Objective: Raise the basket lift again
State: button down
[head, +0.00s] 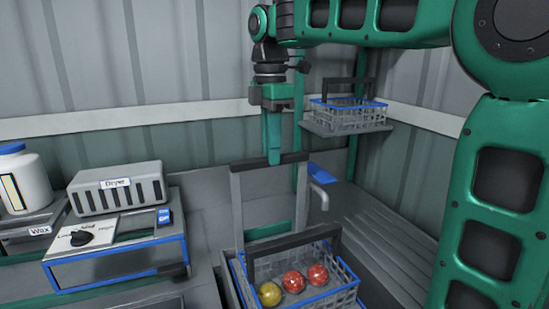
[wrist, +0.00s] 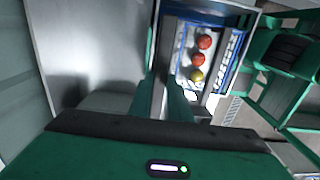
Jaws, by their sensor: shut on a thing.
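The basket lift has a grey upright frame (head: 236,205) with a dark crossbar (head: 297,157) on top. My gripper (head: 274,160) points down and is shut on the middle of this crossbar. The lower basket (head: 345,290), blue-rimmed with a dark handle, sits low at the frame's foot, upright. It holds one yellow and two red tomatoes (head: 293,281). In the wrist view, the fingers (wrist: 175,105) hide most of what they grip. The tomato basket (wrist: 238,45) shows beyond them.
A second blue-rimmed basket (head: 347,117) stands on a raised grey shelf (head: 325,131) at the back right. At left are a grey box labelled Dryer (head: 117,188), a blue-edged box with a dial (head: 115,262) and a white jar (head: 24,180). A slatted surface (head: 390,235) at right is clear.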

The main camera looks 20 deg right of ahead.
jog(key=shift+w+a+r, duration=0.15)
jog(key=shift+w+r, duration=0.1)
jog(key=c, duration=1.6)
grip_release()
jog(key=shift+w, duration=0.1)
jog(key=shift+c, duration=0.2)
jog(key=shift+f, duration=0.1)
notch_tip(320, 180, up, 11)
jog(key=shift+f, duration=0.15)
